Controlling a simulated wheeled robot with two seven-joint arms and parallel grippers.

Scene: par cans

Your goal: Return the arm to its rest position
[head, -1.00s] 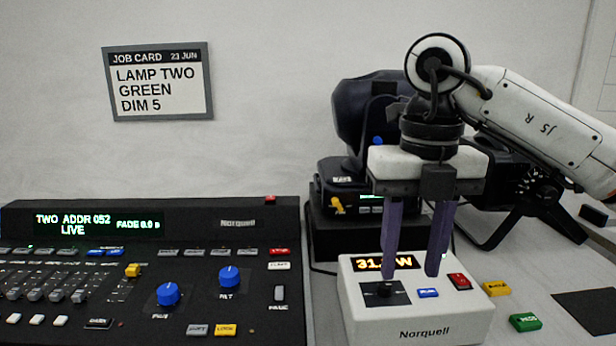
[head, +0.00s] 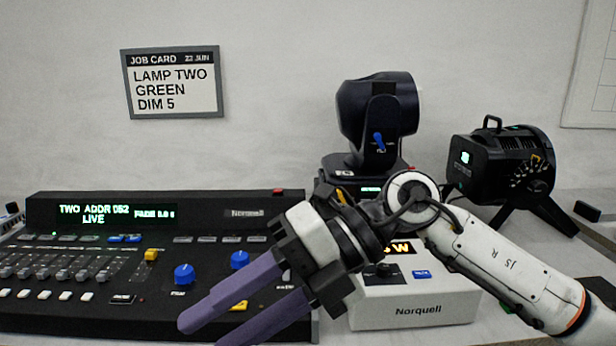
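My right arm comes in from the right. Its gripper (head: 222,330) points down and left in front of the lighting console (head: 120,318), with two purple fingers apart and nothing between them. The gripper and wrist hide part of the console's right side and part of the white Norquell box (head: 415,311). The box's orange readout is mostly hidden behind my wrist. My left gripper is not in view.
A black moving-head lamp (head: 378,110) stands behind the box, and a black par can (head: 500,165) on a stand is to its right. A job card (head: 172,85) on the wall reads LAMP TWO, GREEN, DIM 5. The console display (head: 100,214) reads TWO ADDR 052 LIVE.

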